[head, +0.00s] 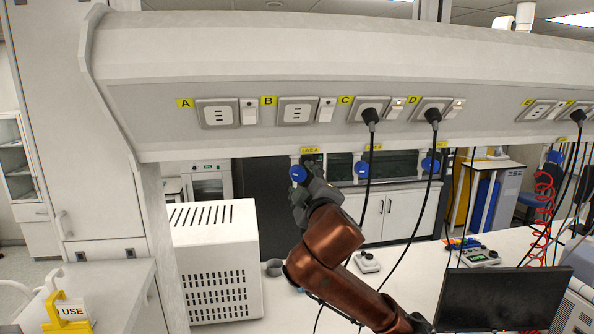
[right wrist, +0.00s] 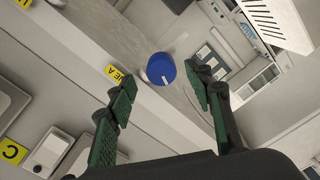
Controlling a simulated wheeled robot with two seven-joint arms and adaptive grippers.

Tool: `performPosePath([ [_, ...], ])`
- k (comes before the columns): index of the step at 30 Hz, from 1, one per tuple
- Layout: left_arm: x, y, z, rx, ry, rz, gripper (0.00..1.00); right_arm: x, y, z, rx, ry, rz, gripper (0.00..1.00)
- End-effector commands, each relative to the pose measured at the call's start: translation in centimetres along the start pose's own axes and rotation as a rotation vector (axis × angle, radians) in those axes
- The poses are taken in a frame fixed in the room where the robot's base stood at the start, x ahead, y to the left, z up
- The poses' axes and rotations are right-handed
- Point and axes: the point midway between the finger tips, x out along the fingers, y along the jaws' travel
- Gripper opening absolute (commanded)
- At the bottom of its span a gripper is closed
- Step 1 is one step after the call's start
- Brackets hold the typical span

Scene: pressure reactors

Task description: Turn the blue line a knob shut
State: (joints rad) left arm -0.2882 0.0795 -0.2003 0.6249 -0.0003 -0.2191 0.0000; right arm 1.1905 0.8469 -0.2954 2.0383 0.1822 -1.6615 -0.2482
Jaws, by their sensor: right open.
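The blue line A knob (head: 298,173) is under the shelf's lower edge, just below a yellow LINE A label (head: 309,150). In the right wrist view the round blue knob (right wrist: 161,69) shows a short white mark on its face, beside the label (right wrist: 117,76). My right gripper (head: 307,188) is just below and beside the knob in the head view. In the right wrist view my right gripper (right wrist: 160,82) is open, its green-padded fingers on either side of the knob's image. I cannot tell whether either finger touches it. My left gripper is out of view.
Two more blue knobs, one near (head: 361,169) and one farther right (head: 430,163), sit along the same edge. Black cables (head: 371,150) hang from sockets above. A white vented box (head: 215,262) stands left of my arm, and a dark monitor (head: 503,298) at lower right.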

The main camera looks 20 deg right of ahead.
Motion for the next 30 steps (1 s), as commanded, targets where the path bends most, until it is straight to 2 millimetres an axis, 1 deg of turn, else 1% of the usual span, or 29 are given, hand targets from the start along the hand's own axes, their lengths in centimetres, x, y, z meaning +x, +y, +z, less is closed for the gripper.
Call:
performPosePath([
  [1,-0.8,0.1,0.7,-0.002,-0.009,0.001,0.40,1.1,0.1,-0.1,-0.001,-0.003,-0.005,0.47],
  [3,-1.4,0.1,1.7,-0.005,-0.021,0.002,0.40,2.2,0.1,-0.2,-0.001,-0.002,-0.005,0.47],
  [6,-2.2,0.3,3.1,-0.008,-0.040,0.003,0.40,3.6,0.1,-0.2,-0.001,-0.001,-0.004,0.47],
  [8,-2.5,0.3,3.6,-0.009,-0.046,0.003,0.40,4.3,0.0,-0.1,-0.001,-0.002,-0.004,0.47],
  [11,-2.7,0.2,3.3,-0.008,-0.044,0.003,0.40,5.1,0.0,-0.1,-0.001,-0.002,-0.003,0.47],
  [16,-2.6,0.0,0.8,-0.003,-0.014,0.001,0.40,5.5,0.0,0.1,-0.001,-0.001,-0.001,0.47],
  [19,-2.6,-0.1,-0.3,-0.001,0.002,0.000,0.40,5.5,0.0,0.1,-0.001,-0.001,-0.001,0.47],
  [21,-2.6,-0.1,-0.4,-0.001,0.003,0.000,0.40,5.5,0.0,0.1,-0.001,-0.002,-0.001,0.47],
  [30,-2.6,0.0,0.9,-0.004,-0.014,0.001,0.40,5.4,0.0,0.2,-0.001,-0.002,-0.001,0.27],
])
